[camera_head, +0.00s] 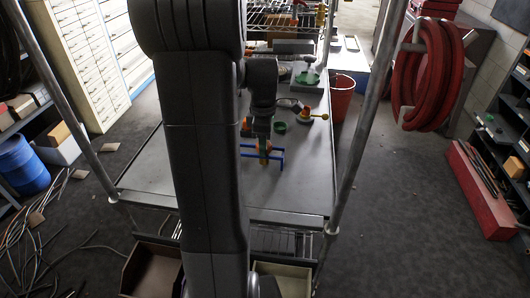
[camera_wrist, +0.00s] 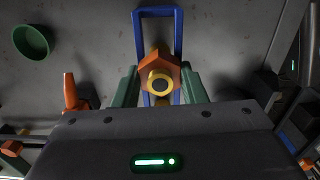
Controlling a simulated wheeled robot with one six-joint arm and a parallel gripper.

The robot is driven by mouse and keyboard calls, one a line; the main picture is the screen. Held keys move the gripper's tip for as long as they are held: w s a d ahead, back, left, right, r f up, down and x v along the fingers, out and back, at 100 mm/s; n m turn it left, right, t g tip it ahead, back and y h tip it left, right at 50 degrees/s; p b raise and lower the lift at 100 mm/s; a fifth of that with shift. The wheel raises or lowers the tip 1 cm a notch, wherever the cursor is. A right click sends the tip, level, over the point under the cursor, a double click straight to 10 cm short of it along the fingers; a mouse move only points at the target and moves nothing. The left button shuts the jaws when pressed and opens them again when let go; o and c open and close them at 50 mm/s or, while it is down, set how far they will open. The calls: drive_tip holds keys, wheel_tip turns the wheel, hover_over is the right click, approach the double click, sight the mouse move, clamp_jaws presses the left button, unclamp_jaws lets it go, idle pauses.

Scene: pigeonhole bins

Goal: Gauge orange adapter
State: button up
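The orange adapter (camera_wrist: 147,65) is a six-sided piece with a yellow ring and dark bore, seen end-on in the wrist view. My gripper (camera_wrist: 160,78) has its two green fingers on either side of it, and they appear shut on it. A blue frame (camera_wrist: 178,28) shows behind the adapter, over the grey tabletop; I cannot tell whether they touch. In the head view my gripper (camera_head: 264,148) is low over the table, with the blue bars (camera_head: 276,158) around it. The adapter is mostly hidden there.
On the grey table (camera_head: 155,172), a green cup (camera_head: 280,127) stands near my gripper, which also shows in the wrist view (camera_wrist: 32,42). A yellow-orange piece (camera_head: 318,116) lies to the right. Poles flank the table. The table's left part is clear.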

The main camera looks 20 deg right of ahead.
drive_tip(key=shift+c, duration=0.6)
drive_tip(key=shift+r+p, duration=3.4)
drive_tip(key=shift+r, duration=0.7)
drive_tip(key=shift+f, duration=0.1)
